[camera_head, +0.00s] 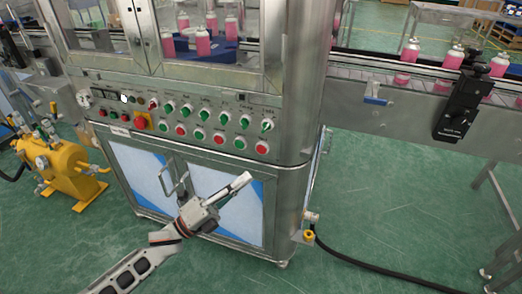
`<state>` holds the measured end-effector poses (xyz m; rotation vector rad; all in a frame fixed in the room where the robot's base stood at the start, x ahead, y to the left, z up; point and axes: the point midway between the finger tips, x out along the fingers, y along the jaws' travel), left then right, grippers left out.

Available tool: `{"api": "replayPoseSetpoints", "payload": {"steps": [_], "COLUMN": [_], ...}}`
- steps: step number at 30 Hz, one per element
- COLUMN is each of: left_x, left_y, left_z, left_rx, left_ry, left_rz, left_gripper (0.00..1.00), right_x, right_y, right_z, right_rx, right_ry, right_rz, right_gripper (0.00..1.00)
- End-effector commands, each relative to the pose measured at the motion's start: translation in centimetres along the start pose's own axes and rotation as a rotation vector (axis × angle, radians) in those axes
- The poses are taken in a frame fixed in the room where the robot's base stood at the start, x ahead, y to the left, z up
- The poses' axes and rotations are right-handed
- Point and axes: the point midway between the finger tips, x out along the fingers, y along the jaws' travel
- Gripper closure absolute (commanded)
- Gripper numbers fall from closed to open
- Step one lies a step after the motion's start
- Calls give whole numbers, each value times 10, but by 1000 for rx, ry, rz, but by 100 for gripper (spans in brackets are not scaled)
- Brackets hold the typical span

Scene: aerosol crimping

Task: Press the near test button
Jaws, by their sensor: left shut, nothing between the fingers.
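The control panel (190,120) on the front of the steel machine carries an upper row of mostly green switches (224,118) and a lower row of green and red round buttons. A red button (262,148) is at the right end of the lower row, with a green button (240,144) to its left. The labels are too small to read, so I cannot tell which one is the near test button. My left gripper (248,178) is shut and empty. In the picture it is just below the right end of the lower row, over the cabinet door; it appears apart from the buttons. My right gripper is out of view.
A large red knob (141,122) sits at the panel's left. A door handle (172,180) stands out below it. A conveyor (385,82) with pink cans runs right. A yellow pump (70,172) is at left; a black hose (380,268) crosses the green floor.

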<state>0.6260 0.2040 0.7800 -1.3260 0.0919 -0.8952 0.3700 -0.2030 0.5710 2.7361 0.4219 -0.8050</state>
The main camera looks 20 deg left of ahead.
Motion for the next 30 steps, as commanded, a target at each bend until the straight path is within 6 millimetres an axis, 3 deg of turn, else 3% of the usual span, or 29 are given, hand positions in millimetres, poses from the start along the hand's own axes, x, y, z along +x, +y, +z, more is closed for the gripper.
{"api": "replayPoseSetpoints", "payload": {"steps": [8, 16, 30], "left_x": [6, 29, 59], "left_y": [6, 26, 46], "left_z": [4, 21, 43], "left_rx": [-3, -4, -4], "left_ry": [-1, -1, -1], "left_rz": [1, 5, 3], "left_gripper": [100, 100, 100], "right_x": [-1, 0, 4], "right_y": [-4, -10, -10], "right_z": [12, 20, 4], "right_rx": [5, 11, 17], "right_ry": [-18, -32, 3], "right_rz": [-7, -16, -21], "right_gripper": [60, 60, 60]}}
